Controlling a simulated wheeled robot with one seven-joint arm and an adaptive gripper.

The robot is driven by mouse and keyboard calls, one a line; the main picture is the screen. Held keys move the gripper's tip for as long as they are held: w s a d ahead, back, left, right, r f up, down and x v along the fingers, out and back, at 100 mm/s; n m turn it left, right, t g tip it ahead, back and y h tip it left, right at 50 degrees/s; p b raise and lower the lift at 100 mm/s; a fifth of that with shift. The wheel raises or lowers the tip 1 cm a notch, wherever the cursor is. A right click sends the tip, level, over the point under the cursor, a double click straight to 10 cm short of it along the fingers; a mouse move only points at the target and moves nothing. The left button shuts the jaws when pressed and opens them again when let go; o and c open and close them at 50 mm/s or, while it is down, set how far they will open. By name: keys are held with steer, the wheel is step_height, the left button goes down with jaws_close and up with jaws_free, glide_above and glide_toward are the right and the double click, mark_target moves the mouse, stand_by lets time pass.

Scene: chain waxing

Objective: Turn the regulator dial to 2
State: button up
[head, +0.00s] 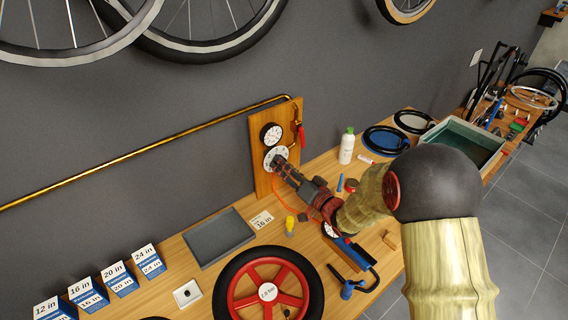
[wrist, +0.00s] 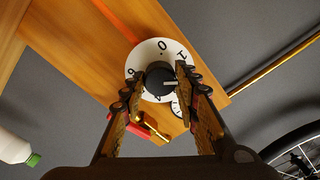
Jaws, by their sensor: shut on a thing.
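The regulator dial is a white numbered disc (head: 270,162) low on an upright wooden board, and it faces me in the wrist view (wrist: 147,52). Its black knob (wrist: 158,78) carries a white pointer line aimed right in the wrist view. A 0 and a 1 show at the top and upper right of the disc. The right finger covers the numerals beside the pointer, so I cannot read its setting. My gripper (wrist: 162,84) is shut on the knob, one finger on each side. In the head view my gripper (head: 281,166) reaches the board and hides part of the dial.
A black-rimmed gauge (head: 271,135) sits above the dial. A red-handled valve (head: 302,137) and brass pipe (head: 150,151) are close by. A white bottle (head: 347,147) stands right of the board. A grey tray (head: 218,238) and red-spoked wheel (head: 268,292) lie on the bench.

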steer(key=shift+m, duration=0.6)
steer(key=o, duration=1.2)
steer(key=shift+c, duration=0.2)
steer(key=v, duration=1.2)
steer(key=shift+w, duration=0.1)
